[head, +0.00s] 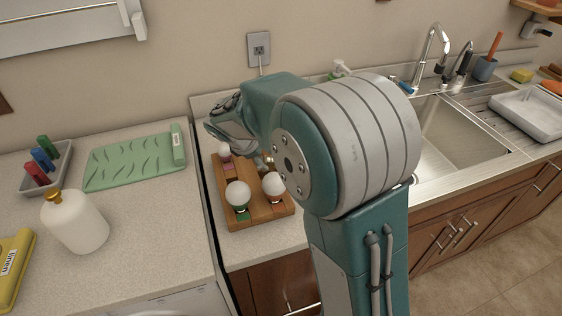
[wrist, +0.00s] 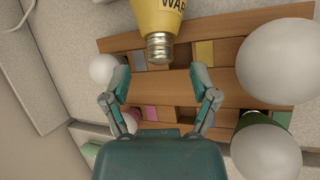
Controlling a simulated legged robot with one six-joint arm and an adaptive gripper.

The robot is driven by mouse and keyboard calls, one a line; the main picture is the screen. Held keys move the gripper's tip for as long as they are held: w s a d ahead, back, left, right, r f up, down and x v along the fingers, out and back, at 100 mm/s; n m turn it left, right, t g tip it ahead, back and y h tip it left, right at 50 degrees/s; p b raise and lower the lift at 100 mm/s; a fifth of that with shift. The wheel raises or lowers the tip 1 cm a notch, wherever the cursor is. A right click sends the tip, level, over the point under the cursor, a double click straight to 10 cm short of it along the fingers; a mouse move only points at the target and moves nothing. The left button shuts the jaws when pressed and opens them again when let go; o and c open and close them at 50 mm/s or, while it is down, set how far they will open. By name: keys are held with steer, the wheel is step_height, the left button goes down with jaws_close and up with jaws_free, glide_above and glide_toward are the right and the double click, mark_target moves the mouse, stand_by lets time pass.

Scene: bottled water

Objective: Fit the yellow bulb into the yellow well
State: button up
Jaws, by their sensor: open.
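In the wrist view the yellow bulb (wrist: 160,18) shows at the top, metal screw base towards me, dark lettering on its side. Its far end is cut off by the frame. My gripper (wrist: 160,72) is open and empty. Its fingertips are on either side, just short of the screw base. The wooden block (wrist: 240,95) shows behind them; a yellow tile (wrist: 204,53) with a dark opening beside it marks the yellow well. I cannot tell whether the bulb touches the block. The head view shows the block (head: 262,222), but my arm hides the yellow bulb.
White bulbs stand on the block, including one by the green marking (head: 238,193) and one beside it (head: 273,184). A white bottle (head: 76,222), green mat (head: 130,162) and pen tray (head: 45,168) are at left. The sink (head: 455,135) is at right.

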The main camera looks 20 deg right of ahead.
steer(key=x, duration=0.3)
steer(key=shift+f, duration=0.1)
jaws_close()
steer(key=shift+r, duration=0.4)
step_height(320, 180, up, 2)
steer(key=shift+r, duration=0.2)
steer(key=s+r, duration=1)
steer(key=s, duration=0.4)
